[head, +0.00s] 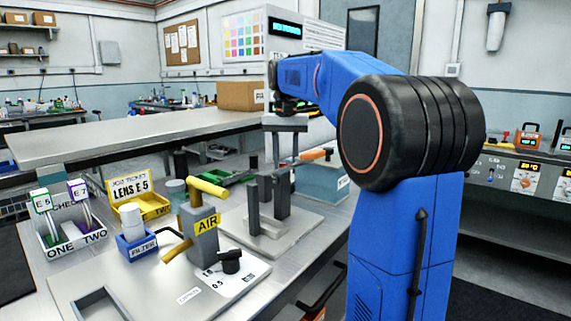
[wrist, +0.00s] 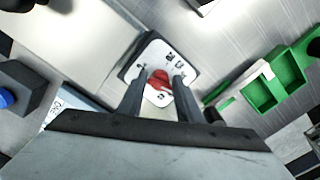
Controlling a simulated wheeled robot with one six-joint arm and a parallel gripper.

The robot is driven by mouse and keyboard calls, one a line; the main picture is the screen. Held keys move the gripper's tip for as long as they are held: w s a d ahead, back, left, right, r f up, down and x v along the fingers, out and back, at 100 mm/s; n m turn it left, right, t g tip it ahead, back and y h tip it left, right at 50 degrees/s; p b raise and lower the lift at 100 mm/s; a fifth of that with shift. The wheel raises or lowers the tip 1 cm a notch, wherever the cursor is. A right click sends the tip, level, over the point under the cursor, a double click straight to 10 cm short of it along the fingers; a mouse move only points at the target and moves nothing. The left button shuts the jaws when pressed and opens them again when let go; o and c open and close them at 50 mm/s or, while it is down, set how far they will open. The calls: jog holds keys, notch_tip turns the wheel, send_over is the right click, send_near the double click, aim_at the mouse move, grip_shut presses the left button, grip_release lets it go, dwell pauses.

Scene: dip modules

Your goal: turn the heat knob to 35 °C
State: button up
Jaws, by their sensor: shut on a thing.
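The heat knob (wrist: 158,89) is red and sits on a white dial plate (wrist: 158,58) with dark marks, in the middle of the wrist view. My gripper (wrist: 161,80) has its two dark fingers on either side of the knob and is shut on it. The marks are too small to read, and I cannot tell which value the knob points to. In the head view my gripper (head: 284,155) points down behind the grey press fixture. The knob and its dial are hidden there.
A green compartment tray (wrist: 262,93) lies right of the dial. In the head view, a grey post with a yellow AIR label (head: 207,224), a press with an orange handle (head: 315,156), a yellow job-ticket bin (head: 155,207) and a white sorting tray (head: 88,239) stand on the bench.

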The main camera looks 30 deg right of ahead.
jog(key=o, duration=0.8)
notch_tip(320, 180, up, 17)
jog(key=shift+r, duration=0.2)
dwell(0.7)
